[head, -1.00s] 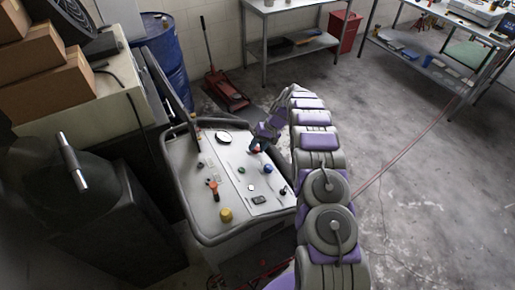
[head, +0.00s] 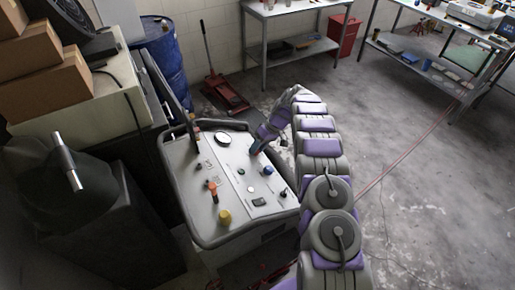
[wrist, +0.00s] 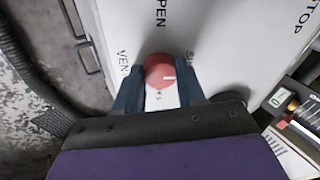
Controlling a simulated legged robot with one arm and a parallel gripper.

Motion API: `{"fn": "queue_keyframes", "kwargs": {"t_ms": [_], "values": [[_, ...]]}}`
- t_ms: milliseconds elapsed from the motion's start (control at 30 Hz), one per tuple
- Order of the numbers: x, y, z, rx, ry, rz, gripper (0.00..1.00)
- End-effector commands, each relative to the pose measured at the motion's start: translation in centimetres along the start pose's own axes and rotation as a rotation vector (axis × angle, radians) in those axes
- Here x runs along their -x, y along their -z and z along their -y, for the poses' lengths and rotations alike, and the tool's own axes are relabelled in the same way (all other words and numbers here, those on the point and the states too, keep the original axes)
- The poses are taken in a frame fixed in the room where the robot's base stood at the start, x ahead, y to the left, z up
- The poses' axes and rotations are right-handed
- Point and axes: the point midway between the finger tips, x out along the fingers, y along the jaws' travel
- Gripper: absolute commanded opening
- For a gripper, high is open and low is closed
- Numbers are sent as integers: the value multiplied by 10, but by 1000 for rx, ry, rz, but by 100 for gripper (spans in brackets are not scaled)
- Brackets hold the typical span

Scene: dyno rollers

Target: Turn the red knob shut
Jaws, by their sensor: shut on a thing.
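In the head view my gripper (head: 257,148) reaches down to the right part of the console (head: 205,226) top. The knob is mostly hidden there by the fingers.
A yellow knob (head: 224,217), an orange-topped lever (head: 213,190) and a blue button (head: 267,170) stand near on the console. A raised grey rim surrounds its top. A blue barrel (head: 165,55) and a red floor jack (head: 226,95) stand behind. Floor to the right is open.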

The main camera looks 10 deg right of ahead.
Motion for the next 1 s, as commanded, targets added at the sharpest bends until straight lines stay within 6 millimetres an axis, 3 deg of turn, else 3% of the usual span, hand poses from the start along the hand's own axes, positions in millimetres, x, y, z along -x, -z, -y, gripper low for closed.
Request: {"fn": "queue_keyframes", "kwargs": {"t_ms": [267,300,567,833,1000], "values": [[-1,-2,-2,-2,-1,3,9],[-1,-2,-2,-2,-1,4,40],[0,-2,0,-1,0,2,65],[2,-1,0,-1,0,1,65],[19,0,0,0,-1,-1,65]]}}
